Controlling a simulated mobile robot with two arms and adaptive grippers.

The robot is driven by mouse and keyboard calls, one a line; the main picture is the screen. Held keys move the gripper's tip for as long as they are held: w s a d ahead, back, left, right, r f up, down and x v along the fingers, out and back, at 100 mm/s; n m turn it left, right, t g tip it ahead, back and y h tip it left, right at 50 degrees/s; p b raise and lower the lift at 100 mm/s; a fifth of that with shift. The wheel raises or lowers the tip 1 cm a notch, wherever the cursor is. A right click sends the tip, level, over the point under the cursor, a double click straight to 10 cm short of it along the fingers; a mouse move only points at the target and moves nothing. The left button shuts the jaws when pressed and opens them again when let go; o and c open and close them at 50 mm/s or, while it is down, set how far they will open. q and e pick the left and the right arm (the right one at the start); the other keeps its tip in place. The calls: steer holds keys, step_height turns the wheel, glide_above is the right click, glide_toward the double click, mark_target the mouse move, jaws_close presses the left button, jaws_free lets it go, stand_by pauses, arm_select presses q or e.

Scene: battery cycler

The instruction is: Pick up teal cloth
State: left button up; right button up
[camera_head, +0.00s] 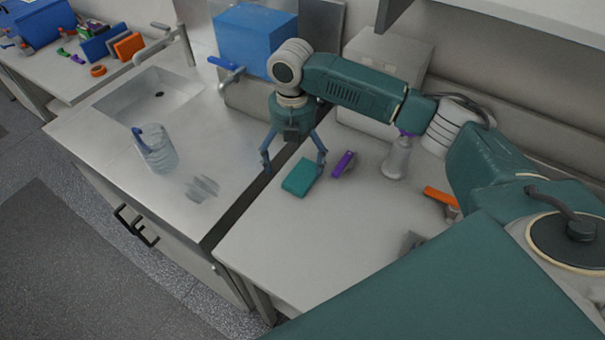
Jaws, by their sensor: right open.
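The teal cloth (299,178) lies as a small flat block on the light counter, just right of the dark gap between the two counter sections. My right gripper (294,170) points down above and around the cloth, with its two blue-grey fingers spread wide. One finger is to the left over the gap, and the other is by the cloth's upper right. The fingers hold nothing. I cannot tell how high the fingertips are above the counter. My left gripper is not in view.
A purple item (343,163) lies close right of the cloth. A clear jug (156,150) stands by the sink (147,97). A blue box (253,42) is behind. The counter's front is clear.

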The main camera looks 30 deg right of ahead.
mark_target(298, 172)
steer(key=f, duration=0.2)
steer(key=d+f+p, duration=0.1)
steer(key=shift+s+f+p, duration=0.15)
steer(key=shift+f+p, duration=0.15)
steer(key=shift+f, duration=0.6)
steer(key=shift+a, duration=0.1)
steer(key=c, duration=1.2)
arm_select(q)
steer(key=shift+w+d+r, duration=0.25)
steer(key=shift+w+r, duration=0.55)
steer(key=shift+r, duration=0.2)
